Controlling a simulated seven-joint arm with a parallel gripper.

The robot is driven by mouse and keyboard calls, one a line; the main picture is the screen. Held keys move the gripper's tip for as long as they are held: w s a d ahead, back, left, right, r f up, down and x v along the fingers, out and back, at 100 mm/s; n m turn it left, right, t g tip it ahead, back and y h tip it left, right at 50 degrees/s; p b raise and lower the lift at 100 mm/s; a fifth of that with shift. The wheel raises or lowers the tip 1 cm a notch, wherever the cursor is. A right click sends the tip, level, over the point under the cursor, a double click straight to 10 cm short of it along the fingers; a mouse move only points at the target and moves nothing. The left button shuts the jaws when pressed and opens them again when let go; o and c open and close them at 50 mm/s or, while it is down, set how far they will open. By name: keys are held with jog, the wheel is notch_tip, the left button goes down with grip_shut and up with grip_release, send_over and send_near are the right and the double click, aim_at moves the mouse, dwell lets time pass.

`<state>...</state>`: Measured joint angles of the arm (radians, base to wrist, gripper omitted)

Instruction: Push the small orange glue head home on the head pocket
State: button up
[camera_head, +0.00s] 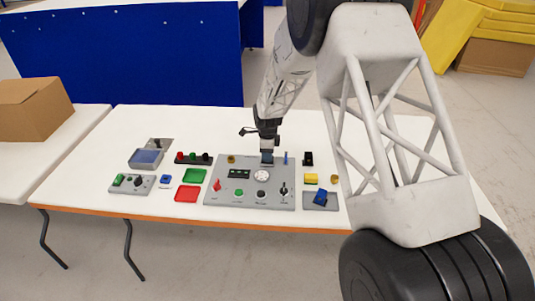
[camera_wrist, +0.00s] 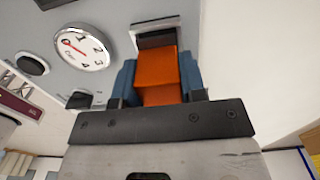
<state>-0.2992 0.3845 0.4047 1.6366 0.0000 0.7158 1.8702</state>
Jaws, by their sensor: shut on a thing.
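My gripper (camera_wrist: 155,82) is shut on the orange glue head (camera_wrist: 160,68), with one blue-grey finger on each side of it. The far end of the glue head meets or overlaps a dark recess (camera_wrist: 156,38) in the grey panel, which looks like the head pocket. I cannot tell how deep the head sits in it. In the head view my gripper (camera_head: 267,158) points down at the back part of the grey panel (camera_head: 218,197). The glue head cannot be made out there.
A round dial (camera_wrist: 82,47) with a red needle sits beside the recess; it also shows on the panel in the head view (camera_head: 261,176). A blue peg (camera_head: 286,158) stands close right of my gripper.

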jog(key=shift+f, duration=0.5)
jog(key=o, duration=1.1)
jog(key=shift+r, duration=3.9)
